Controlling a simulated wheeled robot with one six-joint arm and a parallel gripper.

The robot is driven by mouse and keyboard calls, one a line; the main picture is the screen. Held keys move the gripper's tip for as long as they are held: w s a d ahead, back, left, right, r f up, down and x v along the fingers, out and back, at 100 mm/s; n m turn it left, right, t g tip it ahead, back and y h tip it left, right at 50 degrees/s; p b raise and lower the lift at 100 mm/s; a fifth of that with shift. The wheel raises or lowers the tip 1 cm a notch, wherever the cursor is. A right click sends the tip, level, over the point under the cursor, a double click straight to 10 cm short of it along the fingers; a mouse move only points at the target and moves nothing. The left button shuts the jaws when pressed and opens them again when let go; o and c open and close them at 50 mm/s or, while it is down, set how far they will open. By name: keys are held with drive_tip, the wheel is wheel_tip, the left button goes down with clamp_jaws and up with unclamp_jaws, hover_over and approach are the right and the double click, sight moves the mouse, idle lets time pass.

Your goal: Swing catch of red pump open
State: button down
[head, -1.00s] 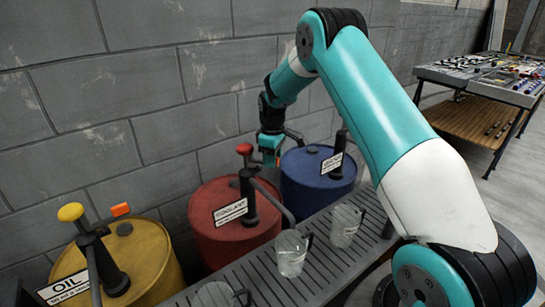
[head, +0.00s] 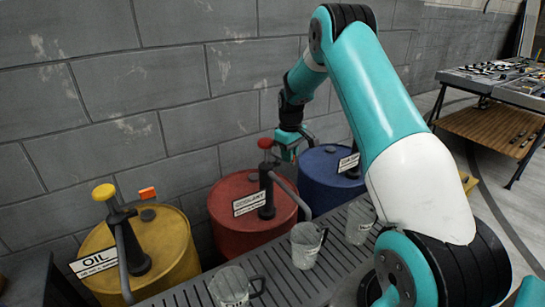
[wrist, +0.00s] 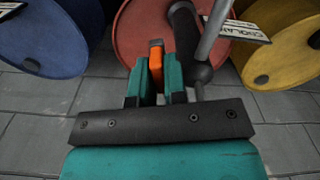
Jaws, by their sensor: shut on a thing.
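The red pump stands on the red drum (head: 228,222), with a black body (head: 267,190), a red knob (head: 265,143) and a white label. My gripper (head: 290,150) is just right of the knob in the head view. The wrist view shows its two teal fingers (wrist: 157,80) shut on the orange catch (wrist: 156,62), beside the black pump body (wrist: 186,45). The catch's grey tip shows past the fingers. In the head view the catch is mostly hidden by my gripper. I cannot tell how far it is swung.
A blue drum (head: 322,185) stands to the right. A yellow drum (head: 180,250) marked oil, with its own orange catch (head: 147,194), stands to the left. Glass mugs (head: 304,250) stand on the slatted bench (head: 330,250) in front. A block wall is close behind.

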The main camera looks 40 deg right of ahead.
drive_tip(key=c, duration=1.2)
unclamp_jaws()
drive_tip(key=shift+o, duration=0.2)
wheel_tip(320, 180, up, 18)
drive_tip(key=b, duration=0.2)
drive_tip(key=shift+f, duration=0.25)
